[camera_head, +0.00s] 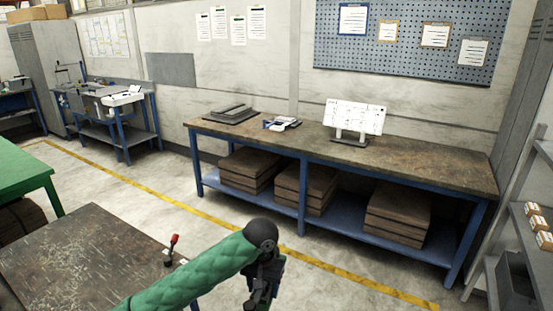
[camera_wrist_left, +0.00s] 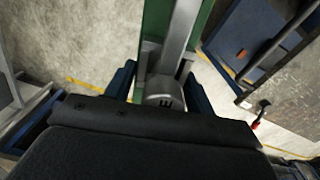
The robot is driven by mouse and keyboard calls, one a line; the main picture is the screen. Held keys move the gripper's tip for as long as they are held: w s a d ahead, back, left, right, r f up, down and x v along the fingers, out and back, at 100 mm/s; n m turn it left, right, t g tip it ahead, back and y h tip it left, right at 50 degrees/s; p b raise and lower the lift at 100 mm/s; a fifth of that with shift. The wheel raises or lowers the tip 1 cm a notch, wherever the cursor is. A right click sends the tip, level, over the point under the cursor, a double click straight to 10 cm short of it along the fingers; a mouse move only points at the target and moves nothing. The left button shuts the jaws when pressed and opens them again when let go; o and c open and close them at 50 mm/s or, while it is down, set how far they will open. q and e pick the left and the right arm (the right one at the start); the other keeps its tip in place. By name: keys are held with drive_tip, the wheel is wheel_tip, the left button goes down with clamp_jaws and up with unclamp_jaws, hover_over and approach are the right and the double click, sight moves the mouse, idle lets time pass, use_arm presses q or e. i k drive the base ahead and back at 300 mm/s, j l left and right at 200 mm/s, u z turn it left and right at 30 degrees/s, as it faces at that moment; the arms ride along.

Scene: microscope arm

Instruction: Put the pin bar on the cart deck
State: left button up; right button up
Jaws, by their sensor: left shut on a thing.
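My left gripper (camera_head: 262,290) is at the bottom middle of the head view, at the end of a green-sleeved arm, its tips cut off or hidden. In the left wrist view its two dark fingers (camera_wrist_left: 160,88) are shut on a grey piece with a round end marked "E" (camera_wrist_left: 165,100), which I take for the pin bar. Its full length is hidden. A scratched brown top (camera_head: 80,262), perhaps the cart deck, lies at the lower left of the head view. A red-tipped lever (camera_head: 172,245) stands at its right edge, also seen in the left wrist view (camera_wrist_left: 262,108). My right gripper is not in view.
A long blue-legged workbench (camera_head: 420,165) with a white board stand (camera_head: 354,117) is at the back. A green table (camera_head: 22,170) is at the left. Grey shelving (camera_head: 535,225) stands at the right. Open floor with a yellow line (camera_head: 140,195) lies between.

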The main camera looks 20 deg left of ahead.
sight(88, 252)
drive_tip(key=i+l+u, duration=0.25)
drive_tip(key=i+u, duration=0.2)
drive_tip(key=i+l+u, duration=0.85)
